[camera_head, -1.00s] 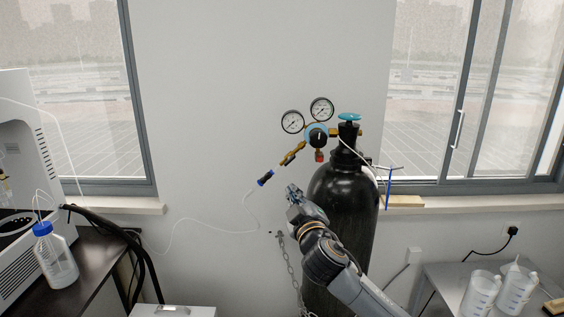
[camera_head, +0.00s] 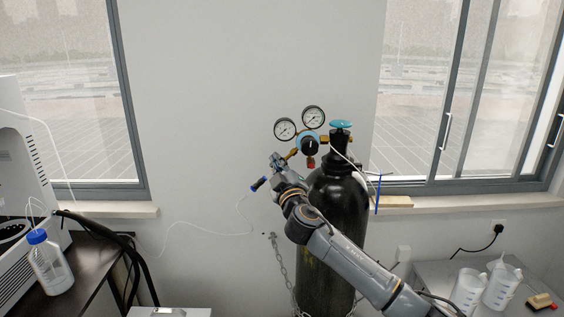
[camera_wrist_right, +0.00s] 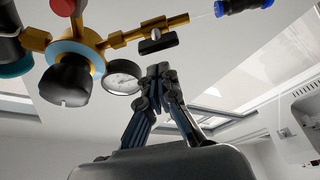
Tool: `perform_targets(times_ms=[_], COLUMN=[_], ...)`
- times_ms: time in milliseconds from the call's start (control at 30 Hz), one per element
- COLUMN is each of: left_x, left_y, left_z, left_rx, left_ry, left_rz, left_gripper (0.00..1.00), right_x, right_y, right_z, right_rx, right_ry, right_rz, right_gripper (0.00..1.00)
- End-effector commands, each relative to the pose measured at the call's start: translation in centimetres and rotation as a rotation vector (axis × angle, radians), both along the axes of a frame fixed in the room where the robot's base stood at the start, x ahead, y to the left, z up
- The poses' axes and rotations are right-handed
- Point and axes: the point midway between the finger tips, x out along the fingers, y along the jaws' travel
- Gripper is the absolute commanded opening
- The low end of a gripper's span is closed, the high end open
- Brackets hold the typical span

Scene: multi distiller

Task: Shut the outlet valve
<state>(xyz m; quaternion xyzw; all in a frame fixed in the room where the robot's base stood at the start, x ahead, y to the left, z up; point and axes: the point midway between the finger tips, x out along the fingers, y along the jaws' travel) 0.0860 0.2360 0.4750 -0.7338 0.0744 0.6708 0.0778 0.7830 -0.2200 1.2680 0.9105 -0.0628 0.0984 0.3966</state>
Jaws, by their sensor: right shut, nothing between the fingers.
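The gas cylinder (camera_head: 338,200) stands upright against the wall, with a brass regulator (camera_head: 309,146) and two round gauges on top. In the right wrist view, the outlet valve (camera_wrist_right: 158,43) is a small dark lever on the brass outlet pipe (camera_wrist_right: 120,39). My right gripper (camera_head: 275,158) is at the outlet pipe in the head view and hides most of the valve there. In the wrist view my right gripper (camera_wrist_right: 158,70) is shut and empty, its tips just below the lever; I cannot tell whether they touch. My left gripper is not in view.
A blue cylinder knob (camera_head: 341,125) and a black regulator knob (camera_wrist_right: 66,84) are close by. A thin clear hose (camera_head: 215,226) runs from the blue-ended fitting (camera_head: 258,184) to the left. A chain (camera_head: 281,262) hangs by the cylinder. Bare wall lies left of the gripper.

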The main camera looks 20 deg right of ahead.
Motion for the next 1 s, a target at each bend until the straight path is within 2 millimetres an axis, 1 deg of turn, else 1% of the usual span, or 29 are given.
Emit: perform_targets(times_ms=[100,200,567,667,833,1000], left_x=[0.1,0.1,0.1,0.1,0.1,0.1], left_y=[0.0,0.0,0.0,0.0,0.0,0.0], left_z=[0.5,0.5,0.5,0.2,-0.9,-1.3], left_rx=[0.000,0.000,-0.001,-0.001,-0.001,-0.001], left_ry=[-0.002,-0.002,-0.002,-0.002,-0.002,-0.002], left_rz=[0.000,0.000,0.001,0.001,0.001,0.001], left_gripper=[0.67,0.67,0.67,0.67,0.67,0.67], right_x=[-0.3,-0.4,-0.4,-0.4,-0.5,-0.5], right_y=[-0.9,-1.1,-1.2,-1.2,-1.5,-1.6], right_z=[-0.6,-1.0,-1.2,-1.3,-1.5,-1.3], right_rx=[0.000,0.002,0.002,0.008,0.043,0.067], right_ry=[-0.004,-0.004,-0.004,-0.005,-0.016,-0.023], right_rz=[-0.001,0.001,0.001,0.001,0.001,0.001], right_gripper=[0.00,0.00,0.00,0.00,0.00,0.00])
